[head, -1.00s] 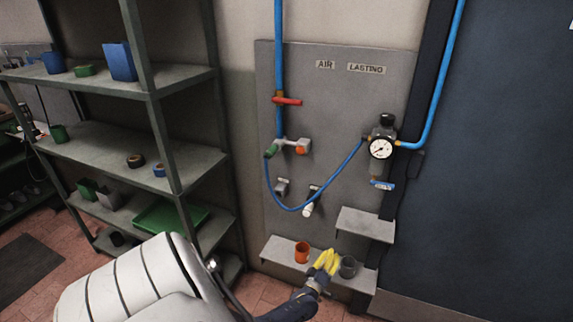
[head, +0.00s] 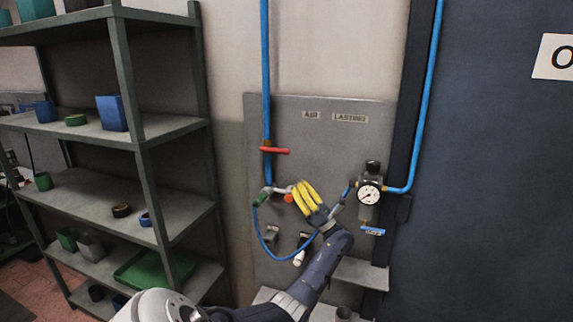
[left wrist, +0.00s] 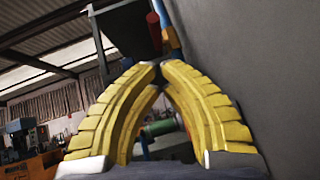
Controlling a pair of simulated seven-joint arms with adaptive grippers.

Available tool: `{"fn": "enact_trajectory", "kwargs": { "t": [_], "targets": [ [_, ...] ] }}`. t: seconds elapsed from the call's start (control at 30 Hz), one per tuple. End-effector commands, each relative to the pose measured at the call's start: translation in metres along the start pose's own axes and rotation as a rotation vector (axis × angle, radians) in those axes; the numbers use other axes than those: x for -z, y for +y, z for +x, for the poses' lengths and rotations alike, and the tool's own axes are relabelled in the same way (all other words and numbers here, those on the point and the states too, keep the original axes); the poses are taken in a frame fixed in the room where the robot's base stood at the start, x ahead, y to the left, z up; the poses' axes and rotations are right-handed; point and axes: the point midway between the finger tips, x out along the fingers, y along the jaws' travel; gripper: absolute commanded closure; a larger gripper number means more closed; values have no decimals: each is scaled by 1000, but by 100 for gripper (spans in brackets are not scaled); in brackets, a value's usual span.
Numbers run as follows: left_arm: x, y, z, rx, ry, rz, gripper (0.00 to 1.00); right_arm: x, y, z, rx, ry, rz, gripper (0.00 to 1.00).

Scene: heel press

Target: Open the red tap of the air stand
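The red tap (head: 275,150) is a bar lying crosswise on the blue vertical pipe of the grey air stand (head: 340,150). My left gripper (head: 302,186), with yellow fingers, is below and right of the tap, apart from it, beside the orange-faced outlet (head: 289,198). In the left wrist view the fingertips (left wrist: 148,68) meet with nothing visible held between them. The red tap (left wrist: 154,30) shows there just beyond the tips. My right gripper is in neither view.
A blue hose (head: 264,242) loops from a green connector (head: 260,199) to the gauge regulator (head: 369,192), passing behind my left gripper. A shelf rack (head: 125,140) stands at left. The panel right of the tap is clear.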

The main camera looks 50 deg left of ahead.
Motion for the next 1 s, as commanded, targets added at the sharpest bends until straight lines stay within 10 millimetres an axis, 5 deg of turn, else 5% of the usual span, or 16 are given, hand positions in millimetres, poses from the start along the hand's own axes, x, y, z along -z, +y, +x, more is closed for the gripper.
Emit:
{"fn": "enact_trajectory", "kwargs": {
  "t": [0.57, 1.0],
  "targets": [
    [0, 4, 11, -25, 26, -21, 100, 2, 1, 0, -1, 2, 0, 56],
    [1, 6, 69, -26, 25, -21, 100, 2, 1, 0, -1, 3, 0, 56]
  ]
}}
